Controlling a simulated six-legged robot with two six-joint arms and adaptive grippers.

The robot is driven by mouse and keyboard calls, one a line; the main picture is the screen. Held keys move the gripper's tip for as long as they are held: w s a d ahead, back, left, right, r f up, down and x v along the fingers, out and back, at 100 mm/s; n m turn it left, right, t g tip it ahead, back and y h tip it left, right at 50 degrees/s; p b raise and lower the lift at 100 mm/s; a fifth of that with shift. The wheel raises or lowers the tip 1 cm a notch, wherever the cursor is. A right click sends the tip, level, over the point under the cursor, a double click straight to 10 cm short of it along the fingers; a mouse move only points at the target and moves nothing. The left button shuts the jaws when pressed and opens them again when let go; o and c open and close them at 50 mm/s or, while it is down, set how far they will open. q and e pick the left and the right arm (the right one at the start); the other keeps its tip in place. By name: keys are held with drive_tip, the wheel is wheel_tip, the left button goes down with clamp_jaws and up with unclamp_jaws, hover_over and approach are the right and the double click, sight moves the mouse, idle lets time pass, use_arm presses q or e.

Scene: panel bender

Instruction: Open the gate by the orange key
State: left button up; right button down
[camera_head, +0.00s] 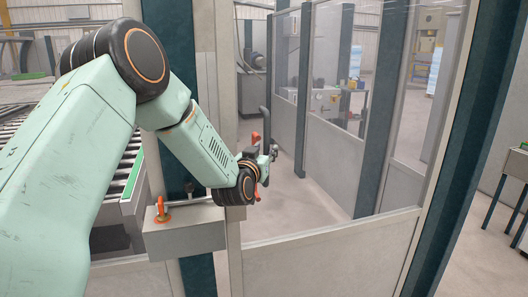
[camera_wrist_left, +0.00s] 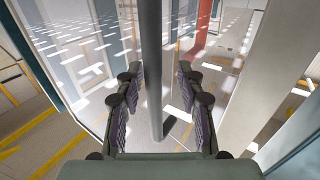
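The orange key (camera_head: 162,210) sits on a grey lock box (camera_head: 185,236) at the gate post, left of centre. The gate (camera_head: 325,262) has a grey lower panel and clear glazing above; I cannot tell whether it is ajar. A dark upright handle (camera_head: 267,120) stands at the gate's left side. My left gripper (camera_head: 268,152) is at this handle, to the right of and above the key. In the left wrist view its fingers are open (camera_wrist_left: 160,78), one on each side of the dark bar (camera_wrist_left: 151,45), with visible gaps. My right gripper is not in view.
A roller conveyor (camera_head: 118,180) lies at the left behind my arm. Dark green posts (camera_head: 472,150) and glazed panels frame the enclosure. A table (camera_head: 515,165) stands at the right edge.

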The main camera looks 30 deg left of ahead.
use_arm(q)
drive_tip(key=shift+d+r, duration=0.1)
drive_tip(key=shift+d, duration=0.3)
drive_tip(key=shift+w+d, duration=0.1)
drive_tip(key=shift+w, duration=0.1)
drive_tip(key=shift+c, duration=0.9)
drive_tip(key=shift+w, duration=0.15)
drive_tip(key=shift+c, duration=0.8)
drive_tip(key=shift+a+f, duration=0.3)
drive_tip(key=shift+a, duration=0.1)
drive_tip(key=c, duration=0.3)
drive_tip(key=shift+c, duration=0.7)
drive_tip(key=shift+d+r, duration=0.2)
drive_tip(key=shift+d, duration=0.05)
clamp_jaws()
drive_tip(key=shift+a, duration=0.15)
